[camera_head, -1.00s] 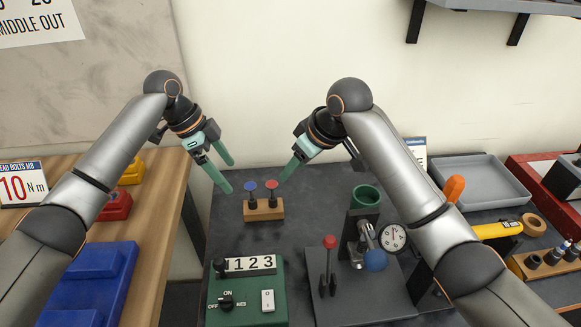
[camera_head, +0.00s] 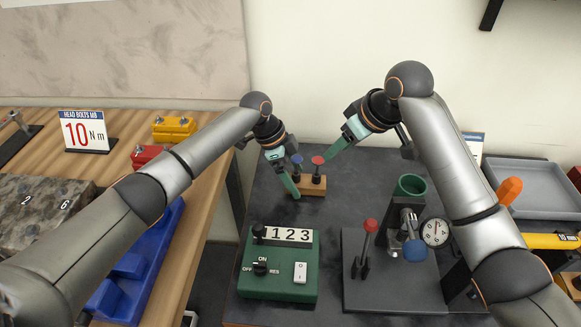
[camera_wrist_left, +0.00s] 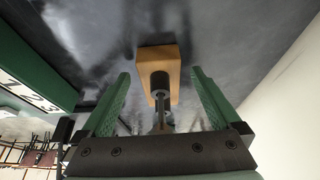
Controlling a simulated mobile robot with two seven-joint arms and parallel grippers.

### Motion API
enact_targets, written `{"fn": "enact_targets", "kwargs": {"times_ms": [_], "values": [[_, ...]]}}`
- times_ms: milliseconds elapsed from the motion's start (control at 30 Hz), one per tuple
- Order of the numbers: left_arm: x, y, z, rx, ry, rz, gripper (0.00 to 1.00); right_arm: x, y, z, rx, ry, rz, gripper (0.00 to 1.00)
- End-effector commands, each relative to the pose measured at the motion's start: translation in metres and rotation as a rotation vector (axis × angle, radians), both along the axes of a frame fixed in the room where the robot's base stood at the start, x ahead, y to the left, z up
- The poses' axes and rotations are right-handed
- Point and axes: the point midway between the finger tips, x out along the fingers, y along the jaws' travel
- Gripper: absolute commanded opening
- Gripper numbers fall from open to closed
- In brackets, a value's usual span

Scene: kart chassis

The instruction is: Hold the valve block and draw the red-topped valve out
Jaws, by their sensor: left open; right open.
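The valve block (camera_head: 313,188) is a small wooden block on the dark table, holding a blue-topped valve (camera_head: 297,159) and the red-topped valve (camera_head: 318,160). My left gripper (camera_head: 295,184) is open at the block's left end, with one green finger in front of it. In the left wrist view, the block (camera_wrist_left: 173,56) and a dark valve stem (camera_wrist_left: 160,84) show between the spread fingers, with no clear contact. My right gripper (camera_head: 329,154) is open, with a green fingertip close to the red top at its right. Its other finger is not clearly visible, and I cannot tell whether it touches.
A green control box (camera_head: 278,268) with a 123 counter stands in front of the block. A grey plate (camera_head: 390,290) with a red-knobbed lever (camera_head: 368,235), a green cup (camera_head: 410,186) and a gauge (camera_head: 435,232) is at the right. Table behind the block is clear.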

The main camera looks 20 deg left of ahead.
Motion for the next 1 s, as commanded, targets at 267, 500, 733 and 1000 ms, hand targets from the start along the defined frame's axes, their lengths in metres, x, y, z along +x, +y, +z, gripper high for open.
{"fn": "enact_targets", "kwargs": {"times_ms": [267, 500, 733, 1000], "values": [[-0.0002, -0.0006, -0.0017, 0.000, 0.001, 0.000, 0.97, 0.0001, -0.0001, 0.0000, 0.000, 0.000, 0.000, 0.50], [-0.0002, -0.0006, -0.0014, 0.000, 0.001, 0.000, 0.72, 0.0001, -0.0001, 0.0001, 0.000, 0.000, 0.000, 0.50], [-0.0001, -0.0005, -0.0012, 0.000, 0.001, 0.000, 0.46, 0.0001, -0.0001, 0.0000, 0.000, 0.000, 0.000, 0.50], [-0.0001, -0.0004, -0.0011, 0.000, 0.001, 0.000, 0.15, 0.0001, -0.0001, 0.0000, 0.000, 0.000, 0.000, 0.50]]}}
